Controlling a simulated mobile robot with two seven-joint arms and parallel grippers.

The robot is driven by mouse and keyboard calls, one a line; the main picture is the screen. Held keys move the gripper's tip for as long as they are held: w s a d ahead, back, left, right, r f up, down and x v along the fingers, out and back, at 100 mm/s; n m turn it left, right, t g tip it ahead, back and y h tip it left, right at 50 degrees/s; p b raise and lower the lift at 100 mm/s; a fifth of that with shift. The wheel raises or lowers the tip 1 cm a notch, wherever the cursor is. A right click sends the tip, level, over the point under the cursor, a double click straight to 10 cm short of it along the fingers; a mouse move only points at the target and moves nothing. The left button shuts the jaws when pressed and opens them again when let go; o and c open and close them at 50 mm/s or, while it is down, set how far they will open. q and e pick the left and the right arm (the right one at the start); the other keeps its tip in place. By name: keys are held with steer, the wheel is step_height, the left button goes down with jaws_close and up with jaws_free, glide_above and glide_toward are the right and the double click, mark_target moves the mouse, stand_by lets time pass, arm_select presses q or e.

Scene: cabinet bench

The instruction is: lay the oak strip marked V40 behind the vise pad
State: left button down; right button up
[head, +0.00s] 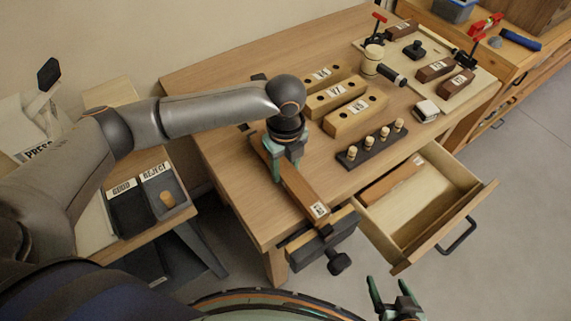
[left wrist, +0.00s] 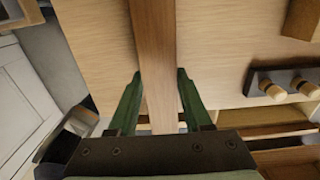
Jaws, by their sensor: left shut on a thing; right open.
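A long brown wooden strip (head: 298,188) with a white label lies along the left part of the bench, one end at the vise; its label is too small to read surely. My left gripper (head: 286,170) is shut on this strip partway along; in the left wrist view the strip (left wrist: 154,45) runs between the fingers (left wrist: 159,75). The vise (head: 325,246), dark with a light wooden pad (head: 343,215), is at the bench's front edge, and the strip's labelled end is over or against it. My right gripper (head: 392,298) is open and empty, low in front of the bench.
An open drawer (head: 470,200) holds another labelled strip (head: 392,181). A dark peg rack (head: 371,146) and several labelled wooden blocks (head: 355,114) stand on the bench right of the strip. GOOD and REJECT trays (head: 130,212) are at left.

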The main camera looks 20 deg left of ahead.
arm_select(q)
steer(key=shift+f+p, duration=0.65)
steer(key=shift+f, duration=0.55)
stand_by(1.1)
steer(key=shift+p, duration=0.3)
steer(key=shift+f, duration=0.15)
stand_by(0.5)
steer(key=shift+c, duration=0.5)
jaws_free()
steer(key=shift+r+p, duration=1.1)
steer(key=shift+r, duration=2.45)
